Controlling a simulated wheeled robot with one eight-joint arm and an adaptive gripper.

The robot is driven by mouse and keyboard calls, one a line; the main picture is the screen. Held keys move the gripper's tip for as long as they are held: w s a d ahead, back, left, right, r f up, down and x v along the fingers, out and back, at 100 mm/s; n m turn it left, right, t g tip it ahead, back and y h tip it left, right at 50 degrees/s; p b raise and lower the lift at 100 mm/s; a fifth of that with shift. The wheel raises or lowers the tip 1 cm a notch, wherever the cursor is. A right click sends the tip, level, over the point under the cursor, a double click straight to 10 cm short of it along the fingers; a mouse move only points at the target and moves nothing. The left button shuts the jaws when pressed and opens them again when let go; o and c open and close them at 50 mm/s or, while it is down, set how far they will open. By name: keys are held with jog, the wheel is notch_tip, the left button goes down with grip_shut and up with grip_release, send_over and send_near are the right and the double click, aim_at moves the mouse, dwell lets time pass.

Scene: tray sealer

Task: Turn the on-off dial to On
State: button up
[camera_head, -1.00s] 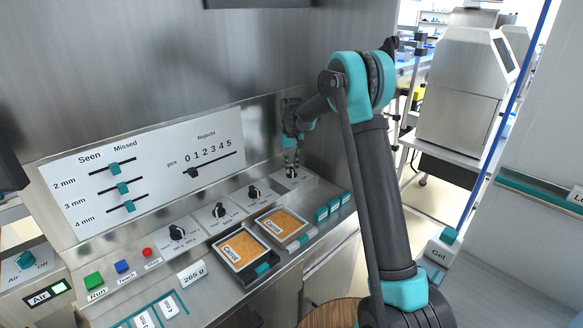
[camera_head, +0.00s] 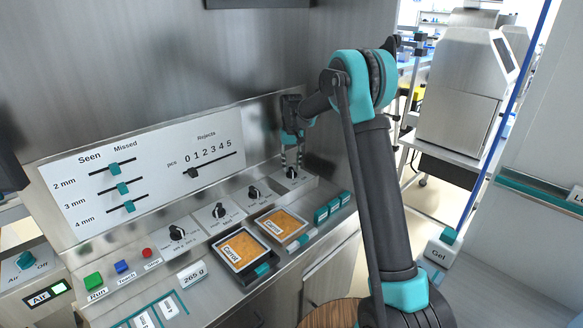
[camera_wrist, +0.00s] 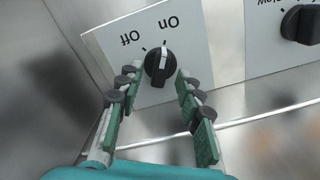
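The on-off dial (camera_wrist: 158,66) is a black knob on a white plate at the right end of the dial row. It also shows in the head view (camera_head: 292,174), below my fingers. In the wrist view the labels appear upside down, with On above the knob and Off to its upper left. The knob's ridge and light mark point roughly up, towards On. My gripper (camera_wrist: 157,76) is open, with one finger on each side of the dial and gaps between them and the knob. In the head view my gripper (camera_head: 292,164) is just above the dial.
More black dials (camera_head: 254,193) stand to the left on the same panel. Orange Carrot trays (camera_head: 268,226) lie in front of them. A steel wall (camera_head: 322,120) rises close behind my gripper. A slider board (camera_head: 72,205) is at the left.

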aim_at(292, 169)
notch_tip(292, 169, up, 11)
dwell(0.3)
jog(key=shift+f, duration=0.1)
jog(key=s+d+f+m+t, duration=0.15)
jog(key=s+d+f, duration=0.25)
jog(key=s+d, duration=0.7)
jog(key=s+d+f+m+t, duration=0.1)
jog(key=s+d+f+t, duration=0.15)
jog(key=s+d, duration=0.95)
jog(key=s+f, duration=0.3)
jog(key=s, duration=0.5)
jog(key=s+f, duration=0.4)
jog(key=s, duration=0.5)
jog(key=shift+a+f, duration=0.2)
jog(key=shift+a, duration=0.2)
